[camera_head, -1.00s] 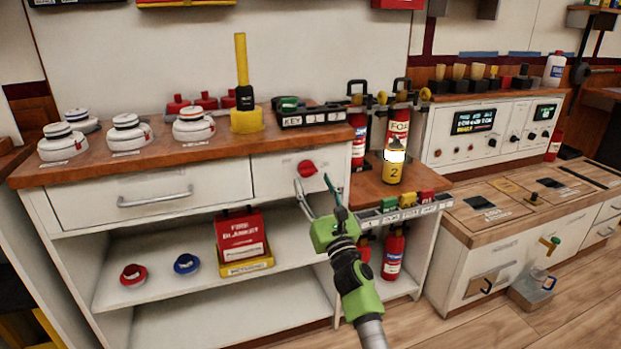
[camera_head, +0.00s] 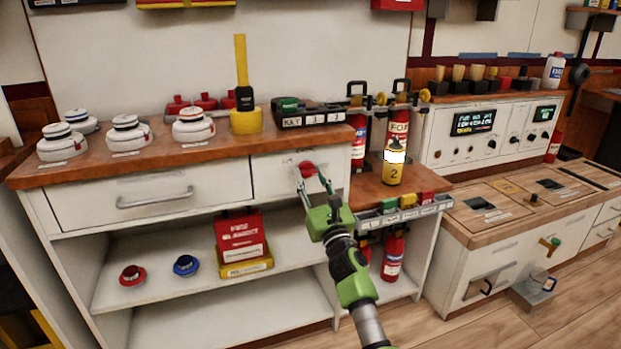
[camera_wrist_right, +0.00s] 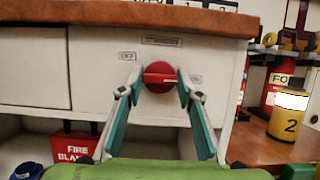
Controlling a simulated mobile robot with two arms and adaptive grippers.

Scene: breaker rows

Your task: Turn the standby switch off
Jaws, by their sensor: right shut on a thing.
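The standby switch is a red rotary knob (camera_head: 306,169) on the white front panel below the wooden counter. In the right wrist view, the knob (camera_wrist_right: 159,77) shows a raised bar that lies roughly level. A small label that seems to read OFF (camera_wrist_right: 127,56) is at its upper left; another label (camera_wrist_right: 196,79) at its right is too small to read. My right gripper (camera_head: 312,177) has its fingertips shut on the knob, one on each side, as the right wrist view (camera_wrist_right: 158,88) also shows. My left gripper is in neither view.
A drawer (camera_head: 150,195) is left of the knob's panel. A yellow canister marked 2 (camera_head: 393,170) stands on the lower wooden shelf at right. A fire blanket box (camera_head: 240,238) sits on the shelf below. White detectors (camera_head: 192,128) stand on the counter.

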